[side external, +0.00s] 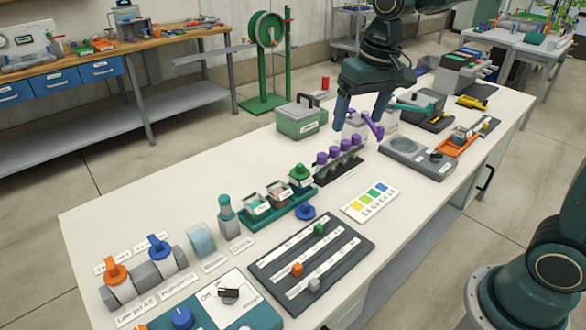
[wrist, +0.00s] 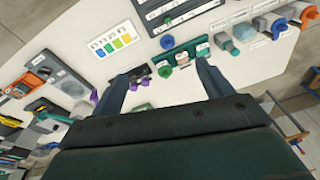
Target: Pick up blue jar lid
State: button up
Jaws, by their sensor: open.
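The blue jar lid (side external: 305,212) lies on the white table, just in front of a teal rack (side external: 262,222) that holds small glass jars. It also shows in the wrist view (wrist: 167,42), near the top centre. One jar in the rack has a green lid (side external: 300,172). My gripper (side external: 360,118) is open and empty, raised above the far part of the table behind the purple-capped vials. In the wrist view its two fingers (wrist: 161,78) are spread wide, and the blue lid is beyond their tips, not between them.
Purple-capped vials (side external: 338,160) stand in a dark rack near my gripper. A dark slider board (side external: 311,262) and a colour chart (side external: 370,202) lie near the blue lid. A green box (side external: 300,120) stands at the back edge. A bottle (side external: 227,216) stands left of the jars.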

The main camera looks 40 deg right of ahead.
jog(key=w+f+m+g, duration=0.1)
jog(key=w+f+g, duration=0.1)
jog(key=w+f, duration=0.65)
jog(key=m+g, duration=0.1)
jog(key=g, duration=0.1)
send_over(306, 203)
jog(key=w, duration=0.2)
notch_tip(306, 203, down, 10)
jog(key=r, duration=0.1)
jog(key=shift+w+d+f, duration=0.1)
jog(key=shift+d+f, duration=0.15)
jog(key=shift+d, duration=0.15)
jog(key=shift+f, duration=0.1)
jog(key=shift+s+a+f, duration=0.1)
jog(key=shift+s+f, duration=0.1)
jog(key=shift+f, duration=1.2)
jog(key=shift+s+a+f, duration=0.1)
jog(key=shift+s+f, duration=0.15)
jog(key=shift+f, duration=1.15)
jog(key=shift+s+a+f, duration=0.1)
jog(key=shift+s+f, duration=0.1)
jog(key=shift+f, duration=1.2)
jog(key=shift+f, duration=0.1)
jog(key=shift+s+a+f, duration=0.1)
jog(key=shift+s+f, duration=0.15)
jog(key=shift+f, duration=0.95)
jog(key=shift+s+a+f, duration=0.1)
jog(key=shift+s+f, duration=0.1)
jog(key=shift+f, duration=1)
jog(key=c, duration=1)
